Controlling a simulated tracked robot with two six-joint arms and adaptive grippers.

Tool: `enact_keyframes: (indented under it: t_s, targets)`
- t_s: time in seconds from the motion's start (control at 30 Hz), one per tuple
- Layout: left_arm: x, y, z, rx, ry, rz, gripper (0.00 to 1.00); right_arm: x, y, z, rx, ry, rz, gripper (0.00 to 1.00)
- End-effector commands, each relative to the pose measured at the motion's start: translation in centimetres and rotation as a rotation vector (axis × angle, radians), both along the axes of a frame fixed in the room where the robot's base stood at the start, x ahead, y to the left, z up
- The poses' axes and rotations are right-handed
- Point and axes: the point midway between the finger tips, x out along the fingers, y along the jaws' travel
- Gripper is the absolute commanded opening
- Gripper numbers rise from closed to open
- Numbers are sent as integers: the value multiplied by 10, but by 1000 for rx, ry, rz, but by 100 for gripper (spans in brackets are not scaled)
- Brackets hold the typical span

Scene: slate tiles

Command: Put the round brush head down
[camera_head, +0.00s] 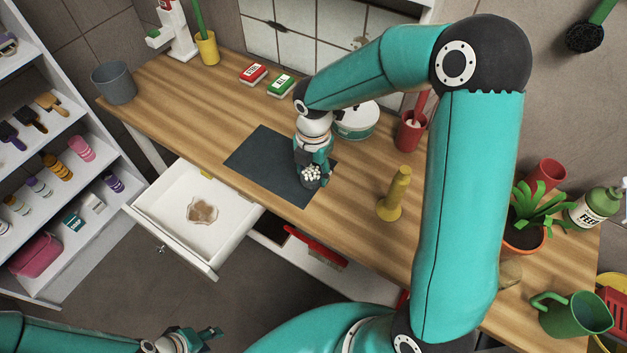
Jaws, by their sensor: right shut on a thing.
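The round brush head (311,173), dark with white bristle tufts, is in my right gripper (312,168) over the right end of the dark mat (258,158). The gripper is shut on it and points down. The fingers hide part of the head, and I cannot tell whether it touches the mat. My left gripper (209,338) is low at the bottom edge, off the table. It looks open and empty.
An open white drawer (165,222) with a tan item juts out below the table (180,110). A yellow stand (396,192), a red cup (410,131) and a round tin (355,123) stand right of the mat. The mat's left part is clear.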

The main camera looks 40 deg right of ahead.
Motion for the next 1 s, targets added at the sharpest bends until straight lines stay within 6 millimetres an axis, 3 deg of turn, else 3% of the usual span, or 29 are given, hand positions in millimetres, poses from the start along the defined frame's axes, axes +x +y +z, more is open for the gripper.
enact_keyframes:
  t_s: [0.17,0.43,0.83,0.87,1.0]
  targets:
    - [0,0,0,0,0,0,40,0,0,-12,0,2,-1,29]
    - [0,0,-1,0,0,0,40,0,1,-47,1,3,1,29]
    - [0,0,-4,0,0,0,40,1,1,-53,0,0,2,29]
    - [0,0,-2,0,0,0,40,1,1,-52,0,-1,2,58]
    - [0,0,-2,0,0,0,40,1,1,-52,0,0,3,78]
